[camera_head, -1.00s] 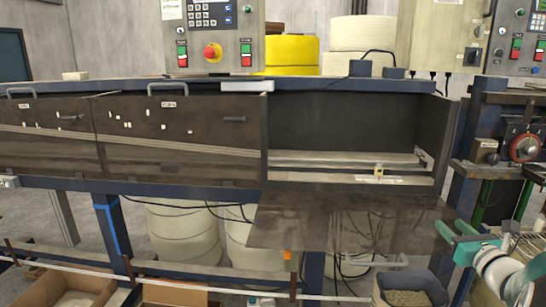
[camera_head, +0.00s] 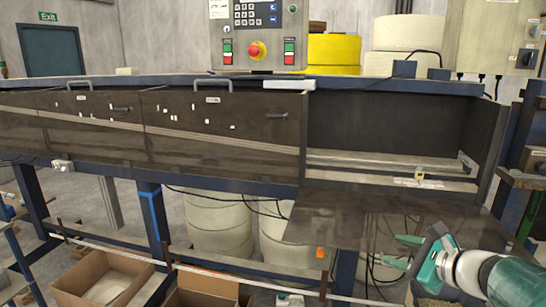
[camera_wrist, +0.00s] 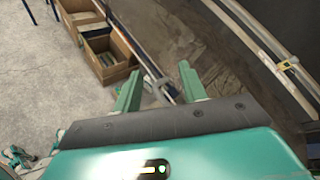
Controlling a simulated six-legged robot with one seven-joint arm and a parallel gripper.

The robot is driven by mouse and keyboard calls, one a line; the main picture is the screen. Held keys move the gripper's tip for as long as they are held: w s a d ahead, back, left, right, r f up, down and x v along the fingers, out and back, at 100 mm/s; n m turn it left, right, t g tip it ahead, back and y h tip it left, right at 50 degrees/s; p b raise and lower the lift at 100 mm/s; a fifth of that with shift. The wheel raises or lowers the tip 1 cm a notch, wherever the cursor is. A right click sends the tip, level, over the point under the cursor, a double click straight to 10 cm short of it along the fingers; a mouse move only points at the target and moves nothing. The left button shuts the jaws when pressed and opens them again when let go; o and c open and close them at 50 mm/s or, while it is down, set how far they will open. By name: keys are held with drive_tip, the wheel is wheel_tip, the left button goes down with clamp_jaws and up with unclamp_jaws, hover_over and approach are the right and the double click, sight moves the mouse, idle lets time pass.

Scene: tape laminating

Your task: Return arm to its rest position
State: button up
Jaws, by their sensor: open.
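My gripper (camera_head: 408,252) is at the lower right of the head view, in front of the dark lowered panel (camera_head: 340,228) of the open machine bay. It is teal with two green fingers that point left. In the wrist view my gripper (camera_wrist: 158,88) shows its two fingers spread apart with nothing between them. The floor, boxes and dark panel lie beyond the fingertips. My white and teal arm reaches in from the lower right of the head view.
The machine bay (camera_head: 385,130) is open, with a rail and a small yellowish part (camera_head: 419,173) inside. Closed dark covers (camera_head: 225,125) run to the left. Cardboard boxes (camera_head: 100,283) stand on the floor below. A control box (camera_head: 258,35) with a red button stands above.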

drive_tip(key=s+a+f+n+g, duration=0.3)
drive_tip(key=s+a+n+g, duration=0.3)
drive_tip(key=a+n, duration=0.55)
drive_tip(key=s+a+f+n+g+h, duration=0.1)
drive_tip(key=s+a+n+h, duration=0.3)
drive_tip(key=s+n, duration=0.7)
drive_tip(key=shift+f+n+h, duration=0.25)
drive_tip(key=shift+n+h, duration=0.45)
drive_tip(key=shift+n, duration=0.15)
drive_tip(key=shift+a, duration=0.1)
